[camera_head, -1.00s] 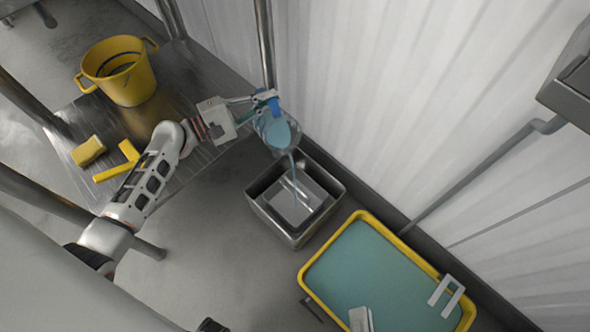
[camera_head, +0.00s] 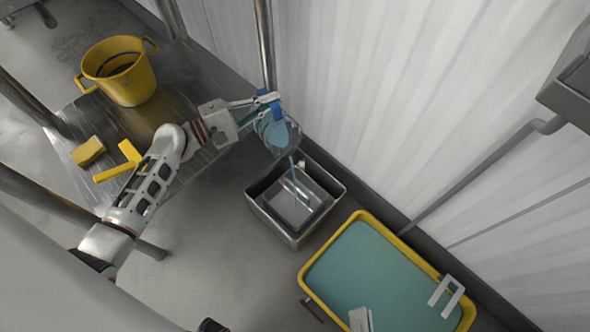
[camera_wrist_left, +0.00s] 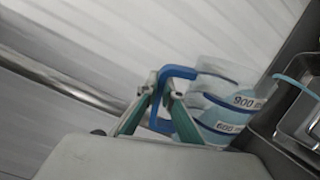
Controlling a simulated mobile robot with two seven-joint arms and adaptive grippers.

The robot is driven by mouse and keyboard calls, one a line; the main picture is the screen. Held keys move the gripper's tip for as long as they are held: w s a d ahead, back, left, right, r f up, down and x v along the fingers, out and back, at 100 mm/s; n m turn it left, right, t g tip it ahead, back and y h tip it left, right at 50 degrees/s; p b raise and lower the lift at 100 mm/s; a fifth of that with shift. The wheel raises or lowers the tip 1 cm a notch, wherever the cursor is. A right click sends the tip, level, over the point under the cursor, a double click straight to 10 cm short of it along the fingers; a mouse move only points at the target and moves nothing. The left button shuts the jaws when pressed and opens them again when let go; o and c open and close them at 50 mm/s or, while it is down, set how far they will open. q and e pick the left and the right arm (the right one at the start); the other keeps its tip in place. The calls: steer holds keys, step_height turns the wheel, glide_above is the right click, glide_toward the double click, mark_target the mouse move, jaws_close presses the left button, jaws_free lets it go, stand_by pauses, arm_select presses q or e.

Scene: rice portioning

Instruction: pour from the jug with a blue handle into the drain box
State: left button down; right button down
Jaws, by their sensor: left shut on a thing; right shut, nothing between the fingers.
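The clear jug (camera_head: 276,136) with a blue handle is tilted over the steel drain box (camera_head: 335,181), and a thin blue stream falls from its lip into the box. My left gripper (camera_head: 266,101) is shut on the jug's handle. In the left wrist view the fingers of my left gripper (camera_wrist_left: 166,92) close on the blue handle (camera_wrist_left: 180,72). The jug (camera_wrist_left: 222,98) there holds blue liquid and bears labels reading 900 and 600. The drain box (camera_wrist_left: 290,125) shows at the right edge of that view.
A yellow tray (camera_head: 305,284) of blue liquid stands on the floor right of the drain box. A steel table (camera_head: 62,140) at left carries a yellow bucket (camera_head: 125,85), a yellow sponge (camera_head: 88,152) and a yellow tool (camera_head: 128,152). A metal post (camera_head: 265,45) and white wall stand behind.

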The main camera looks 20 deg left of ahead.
mark_target(296, 127)
arm_select(q)
steer(key=shift+s+d+f+m, duration=0.45)
steer(key=shift+d+f, duration=0.2)
steer(key=shift+f, duration=0.75)
steer(key=shift+s+d+f+m, duration=0.4)
steer(key=shift+d+f, duration=0.2)
steer(key=shift+f, duration=0.85)
steer(key=shift+s+d+f+m, duration=0.4)
steer(key=shift+d+f, duration=0.25)
steer(key=shift+f, duration=0.75)
steer(key=shift+n, duration=0.95)
steer(key=a+r, duration=0.1)
steer(key=r, duration=0.1)
steer(key=w+a+r, duration=0.1)
steer(key=r, duration=0.3)
steer(key=shift+w+a+r, duration=0.3)
steer(key=shift+w+a, duration=0.1)
steer(key=shift+w+a+r+n, duration=0.25)
steer(key=shift+a+r, duration=0.1)
steer(key=shift+r, duration=0.2)
steer(key=shift+w+a+r+n, duration=0.25)
steer(key=shift+a+r, duration=0.1)
steer(key=shift+r, duration=0.15)
steer(key=w+a+f+n, duration=0.4)
steer(key=w+a+n, duration=0.3)
steer(key=a+n, duration=0.3)
steer(key=shift+w+a+f+n, duration=0.15)
steer(key=shift+w+f+n, duration=0.2)
steer(key=shift+n, duration=1.65)
